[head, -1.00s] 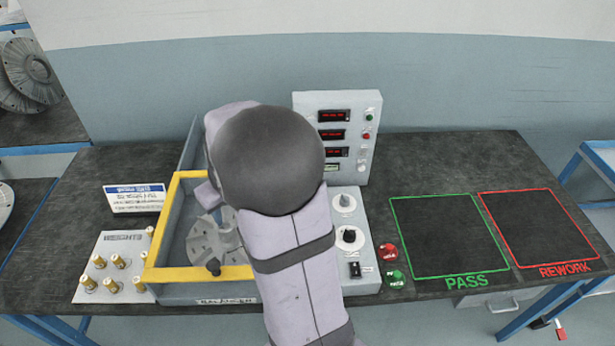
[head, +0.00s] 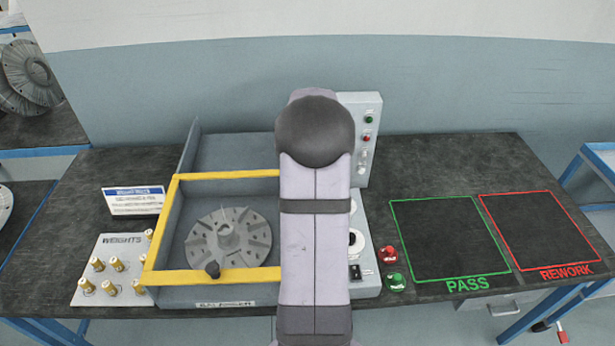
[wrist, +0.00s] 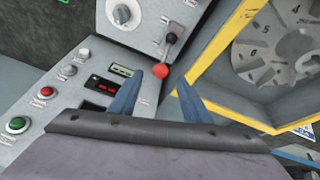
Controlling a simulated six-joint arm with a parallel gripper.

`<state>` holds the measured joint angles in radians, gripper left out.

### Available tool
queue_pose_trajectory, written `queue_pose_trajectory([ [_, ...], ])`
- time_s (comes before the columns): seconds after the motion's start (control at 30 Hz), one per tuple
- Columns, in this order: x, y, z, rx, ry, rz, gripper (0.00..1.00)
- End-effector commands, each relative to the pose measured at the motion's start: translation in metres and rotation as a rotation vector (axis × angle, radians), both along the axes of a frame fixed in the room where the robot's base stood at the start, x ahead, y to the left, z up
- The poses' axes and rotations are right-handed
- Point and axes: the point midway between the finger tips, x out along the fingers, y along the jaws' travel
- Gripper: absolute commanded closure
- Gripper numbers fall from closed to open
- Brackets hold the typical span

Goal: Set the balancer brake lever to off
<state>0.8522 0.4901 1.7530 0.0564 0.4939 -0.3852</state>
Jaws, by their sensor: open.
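The lever's marking is too small to read. In the head view my arm hides the lever and my gripper. The balancer (head: 178,235) has a yellow frame around a grey bladed rotor (head: 228,238).
A dial (wrist: 123,14) sits beside the lever. The display panel (head: 372,105) has a green and a red button. Red (head: 390,254) and green (head: 396,281) buttons are at the bench front. Brass weights (head: 116,264) stand at left. The PASS (head: 448,235) and REWORK (head: 540,230) areas are empty.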

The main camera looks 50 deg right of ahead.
Motion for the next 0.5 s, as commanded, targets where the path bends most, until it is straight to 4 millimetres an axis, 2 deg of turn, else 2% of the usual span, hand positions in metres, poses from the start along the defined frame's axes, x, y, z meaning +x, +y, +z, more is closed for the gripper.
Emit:
queue_pose_trajectory([
  [0.3,0.011,-0.010,-0.033,0.002,0.001,0.000,0.56],
  [0.5,0.014,-0.013,-0.045,0.001,0.000,0.000,0.56],
])
